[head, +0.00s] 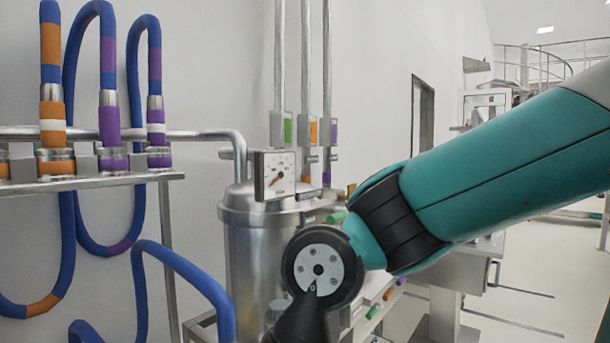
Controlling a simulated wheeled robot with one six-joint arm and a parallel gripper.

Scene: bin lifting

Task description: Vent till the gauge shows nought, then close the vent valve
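The gauge (275,174) is a square white dial on top of a steel vessel (253,262). Its red needle points to the lower left; the figures are too small to read. Fittings sit on the vessel's lid right of the gauge, among them a green piece (337,217) and a small brass-coloured piece (351,189). I cannot tell which is the vent valve, or whether it is open. My teal arm crosses from the right, and its dark joint hides the vessel's right side. My gripper is out of view below the picture's lower edge.
Blue hoses with orange and purple bands (108,60) hang at the left from a steel rack (90,184). Vertical pipes (327,80) with coloured tags rise behind the vessel. A bench with coloured pieces (372,311) is partly hidden by my arm. Pale floor (540,290) is open at the right.

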